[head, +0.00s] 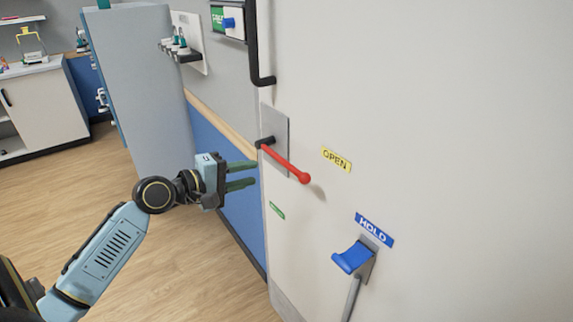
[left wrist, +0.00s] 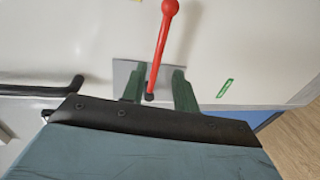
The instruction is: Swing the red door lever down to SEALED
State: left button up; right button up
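The red door lever (head: 286,161) sticks out from a grey plate (head: 281,128) on the white door (head: 430,110), sloping down to the right to a round red knob. The yellow OPEN label (head: 336,159) is beside the knob. A small green label (head: 277,210), its text too small to read, is lower down. My left gripper (head: 256,173) is open, its fingers pointing at the door just left of the lever. In the left wrist view, the lever (left wrist: 161,45) rises from its dark pivot between the two spread fingers (left wrist: 158,88); I cannot tell whether they touch it. My right gripper is not in view.
A black door handle (head: 254,50) is above the plate. A grey cabinet (head: 150,90) stands at the left, with open wooden floor (head: 130,215) before it.

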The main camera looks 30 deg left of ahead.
aim_at(285, 166)
pick_arm(q)
jog(key=x, duration=1.2)
jog(key=shift+c, duration=0.3)
jog(key=shift+f, duration=0.1)
grip_shut()
